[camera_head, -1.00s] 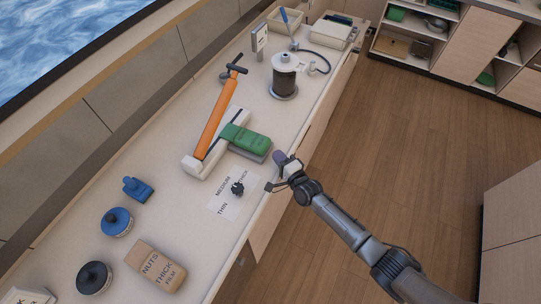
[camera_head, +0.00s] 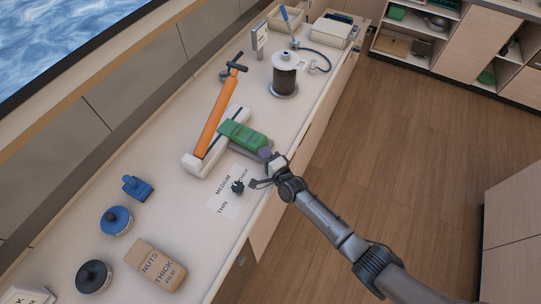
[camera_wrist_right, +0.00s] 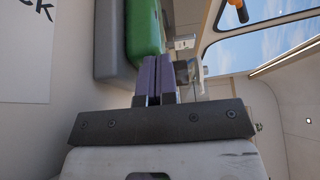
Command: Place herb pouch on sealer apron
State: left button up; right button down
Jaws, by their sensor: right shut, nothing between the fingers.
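The green herb pouch (camera_head: 242,136) lies on the grey apron (camera_head: 256,151) in front of the white sealer (camera_head: 217,146), whose orange lever (camera_head: 218,103) is raised. The pouch shows in the right wrist view (camera_wrist_right: 145,28), on the grey apron (camera_wrist_right: 110,40). My right gripper (camera_head: 265,155) is at the near right end of the pouch and apron. Its purple fingers (camera_wrist_right: 152,78) are shut with nothing between them, close to the pouch's end; whether they touch it is unclear. My left gripper is not in view.
A printed sheet (camera_head: 224,204) marked thin, medium and thick lies near the counter edge with a dark knob (camera_head: 237,187) on it. A nuts pouch (camera_head: 155,265), blue jar (camera_head: 117,220) and dark jar (camera_head: 94,277) stand nearer. A film spool (camera_head: 285,74) stands beyond.

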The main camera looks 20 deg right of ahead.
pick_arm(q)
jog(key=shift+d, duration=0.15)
pick_arm(e)
jog(key=shift+d, duration=0.15)
jog(key=shift+s, duration=0.1)
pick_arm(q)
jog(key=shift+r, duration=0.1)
pick_arm(e)
jog(key=shift+s+d, duration=0.15)
jog(key=shift+d, duration=0.15)
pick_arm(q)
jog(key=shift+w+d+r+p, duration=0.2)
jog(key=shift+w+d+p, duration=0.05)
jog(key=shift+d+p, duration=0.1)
pick_arm(e)
jog(key=s+d, duration=0.3)
jog(key=shift+d, duration=0.15)
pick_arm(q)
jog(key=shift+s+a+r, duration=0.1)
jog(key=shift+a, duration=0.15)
pick_arm(e)
jog(key=v, duration=0.8)
jog(key=shift+s, duration=0.3)
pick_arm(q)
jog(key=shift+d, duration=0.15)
